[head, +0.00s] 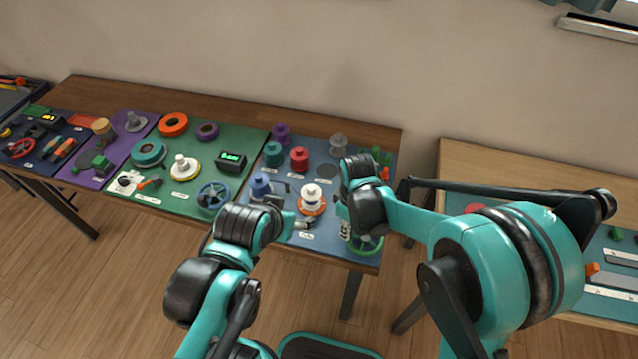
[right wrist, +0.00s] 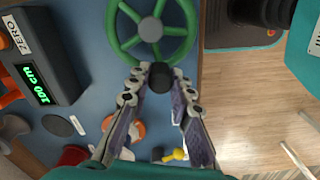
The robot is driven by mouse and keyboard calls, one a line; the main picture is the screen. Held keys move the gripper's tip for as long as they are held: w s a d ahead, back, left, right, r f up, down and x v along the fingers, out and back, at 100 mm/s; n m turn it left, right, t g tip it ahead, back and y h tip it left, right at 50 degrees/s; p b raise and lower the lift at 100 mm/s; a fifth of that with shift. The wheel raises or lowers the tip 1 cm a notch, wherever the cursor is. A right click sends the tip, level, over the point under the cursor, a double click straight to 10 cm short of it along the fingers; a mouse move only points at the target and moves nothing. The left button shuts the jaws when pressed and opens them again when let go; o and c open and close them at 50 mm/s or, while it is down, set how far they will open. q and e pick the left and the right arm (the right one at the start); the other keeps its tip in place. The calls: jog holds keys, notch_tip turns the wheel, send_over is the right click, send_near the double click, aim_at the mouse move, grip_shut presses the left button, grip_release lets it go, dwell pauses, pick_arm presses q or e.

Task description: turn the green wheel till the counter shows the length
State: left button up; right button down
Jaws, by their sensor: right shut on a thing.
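The green wheel (head: 370,246) is at the front right corner of the blue mat, partly hidden behind my right arm. In the right wrist view the green wheel (right wrist: 187,32) shows with its spokes and grey hub. My right gripper (right wrist: 160,82) is shut on the wheel's dark knob (right wrist: 160,72) at the rim; in the head view this gripper (head: 345,228) is partly covered by its arm. The counter (right wrist: 42,72) is a dark box whose lit green display appears to read 100 cm. My left gripper (head: 304,224) is by the orange-rimmed disc; its jaw opening is unclear.
A white spool (head: 311,192) stands on the orange-rimmed disc, near a blue spool (head: 261,186). A blue wheel (head: 212,197) and another lit display (head: 232,158) are on the green mat. Floor lies beyond the table's edge.

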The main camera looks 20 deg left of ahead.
jog(key=c, duration=1.3)
grip_release()
jog(key=shift+r, duration=0.1)
notch_tip(320, 180, up, 12)
jog(key=s+d+r+m+t, duration=0.1)
jog(key=s+d+m+t, duration=0.1)
jog(key=d, duration=0.5)
jog(key=s+d+r+m+t, duration=0.1)
jog(key=s+d+m+t, duration=0.1)
jog(key=s+d+m, duration=0.2)
jog(key=s+d+r+m+t, duration=0.1)
jog(key=s+d+m+t, duration=0.2)
jog(key=d+m, duration=0.5)
jog(key=shift+s+d, duration=0.2)
jog(key=shift+d, duration=1.7)
